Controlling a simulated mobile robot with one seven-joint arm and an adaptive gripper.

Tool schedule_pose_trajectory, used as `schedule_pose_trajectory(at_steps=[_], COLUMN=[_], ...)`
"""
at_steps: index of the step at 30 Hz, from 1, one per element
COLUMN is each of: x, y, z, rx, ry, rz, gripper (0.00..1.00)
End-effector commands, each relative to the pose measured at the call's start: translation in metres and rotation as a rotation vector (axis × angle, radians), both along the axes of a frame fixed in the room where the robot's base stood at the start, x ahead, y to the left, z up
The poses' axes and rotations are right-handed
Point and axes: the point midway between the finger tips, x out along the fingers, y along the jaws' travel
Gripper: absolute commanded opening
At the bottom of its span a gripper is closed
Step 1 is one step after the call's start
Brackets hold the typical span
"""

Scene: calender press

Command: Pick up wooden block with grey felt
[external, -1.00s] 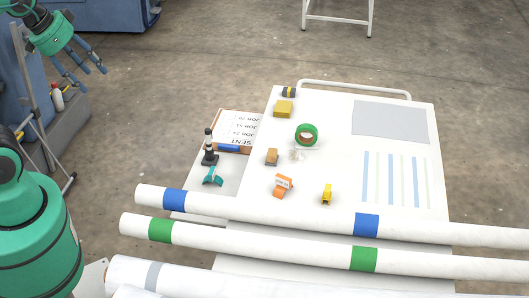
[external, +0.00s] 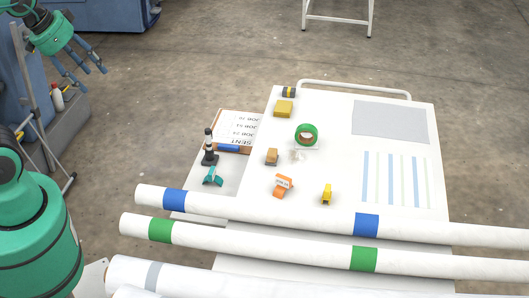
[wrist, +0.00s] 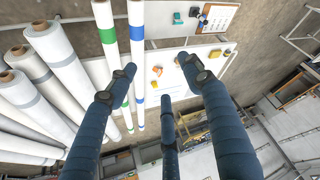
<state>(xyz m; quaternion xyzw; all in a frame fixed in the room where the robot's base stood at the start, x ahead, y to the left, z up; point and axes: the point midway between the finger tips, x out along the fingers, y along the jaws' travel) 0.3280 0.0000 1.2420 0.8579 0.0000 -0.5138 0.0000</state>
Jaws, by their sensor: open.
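A small tan wooden block (external: 272,157) stands on the white table left of the clear-looking small items and below the green tape roll; grey felt on it is too small to make out. My gripper (external: 90,78) is at the upper left of the external view, raised and far from the table, with its fingers spread and nothing between them. In the wrist view my gripper (wrist: 157,75) shows three dark blue fingers spread apart, with the table beyond them. I cannot pick out the block in the wrist view.
Near the block are an orange tape dispenser (external: 281,186), a yellow clip (external: 327,194), a green tape roll (external: 306,135) and a yellow block (external: 284,108). A black dispenser (external: 210,148) and clipboard (external: 240,122) lie left. Long white rolls (external: 270,214) cross the near side.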

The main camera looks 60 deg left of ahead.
Motion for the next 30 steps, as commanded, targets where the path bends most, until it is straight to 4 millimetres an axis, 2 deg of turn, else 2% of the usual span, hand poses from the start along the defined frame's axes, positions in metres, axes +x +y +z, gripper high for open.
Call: schedule_pose_trajectory(at_steps=[5,8,20,26,30], x=[0.0,0.0,0.003,0.021,0.046], y=[0.0,0.0,0.0,-0.001,-0.003], z=[0.0,0.0,0.002,0.008,0.015], rx=[0.0,0.0,0.001,0.009,0.02], ry=[0.0,0.0,0.002,0.017,0.034], rz=[0.0,0.0,-0.004,-0.028,-0.062], gripper=[0.51,0.61,0.61,0.61,0.61])
